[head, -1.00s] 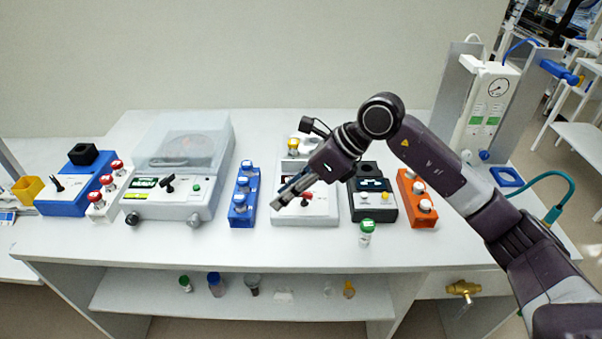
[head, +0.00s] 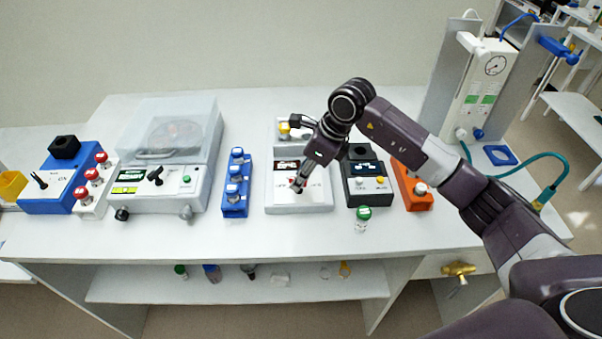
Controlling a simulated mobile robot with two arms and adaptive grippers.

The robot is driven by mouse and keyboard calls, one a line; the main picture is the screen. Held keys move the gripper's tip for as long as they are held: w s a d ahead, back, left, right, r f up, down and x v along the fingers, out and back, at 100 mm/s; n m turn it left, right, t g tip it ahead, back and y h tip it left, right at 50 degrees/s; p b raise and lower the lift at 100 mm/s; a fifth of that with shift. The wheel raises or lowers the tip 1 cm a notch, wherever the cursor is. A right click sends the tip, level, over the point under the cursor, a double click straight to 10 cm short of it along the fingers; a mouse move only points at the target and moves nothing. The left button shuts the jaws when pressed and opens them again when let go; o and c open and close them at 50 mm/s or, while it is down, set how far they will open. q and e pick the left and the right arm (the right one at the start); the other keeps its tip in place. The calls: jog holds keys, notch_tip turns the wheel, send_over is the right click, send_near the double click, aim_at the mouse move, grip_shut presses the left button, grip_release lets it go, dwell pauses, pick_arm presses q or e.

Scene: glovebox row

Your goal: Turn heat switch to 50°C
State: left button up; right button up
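The white device (head: 316,203) in the middle of the bench has a dark display (head: 286,165) and a small red part on its front panel. Its scale markings are too small to read, so I cannot confirm a 50°C mark. My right gripper (head: 298,185) points down over this front panel, with its fingertips at or just above the red part. It hides much of the control, and I cannot tell whether it touches. The fingers look close together, but their gap is unclear. My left gripper is not in view.
A blue vial rack (head: 235,200) stands left of the device. A dark device (head: 366,190) and an orange rack (head: 413,190) stand to its right. A green-capped vial (head: 362,220) stands near the front edge. A lidded centrifuge-like unit (head: 170,165) is further left.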

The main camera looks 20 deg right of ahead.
jog(key=c, duration=0.7)
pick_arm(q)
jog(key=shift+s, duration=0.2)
pick_arm(e)
grip_shut()
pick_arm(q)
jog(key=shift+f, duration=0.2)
pick_arm(e)
jog(key=m+b, duration=0.1)
jog(key=m, duration=0.1)
jog(key=m+t+h+b, duration=0.1)
jog(key=m+b, duration=0.1)
jog(key=m, duration=0.1)
jog(key=shift+a+f+h+b, duration=0.1)
jog(key=shift+a+h+b, duration=0.05)
jog(key=shift+h+b, duration=0.15)
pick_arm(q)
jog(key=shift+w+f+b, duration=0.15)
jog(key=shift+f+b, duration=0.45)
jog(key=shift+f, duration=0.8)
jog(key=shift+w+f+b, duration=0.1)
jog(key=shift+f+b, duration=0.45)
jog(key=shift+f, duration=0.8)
pick_arm(e)
jog(key=shift+m+t+h, duration=0.4)
jog(key=shift+m+h, duration=0.3)
jog(key=shift+m, duration=1.2)
jog(key=shift+r, duration=0.2)
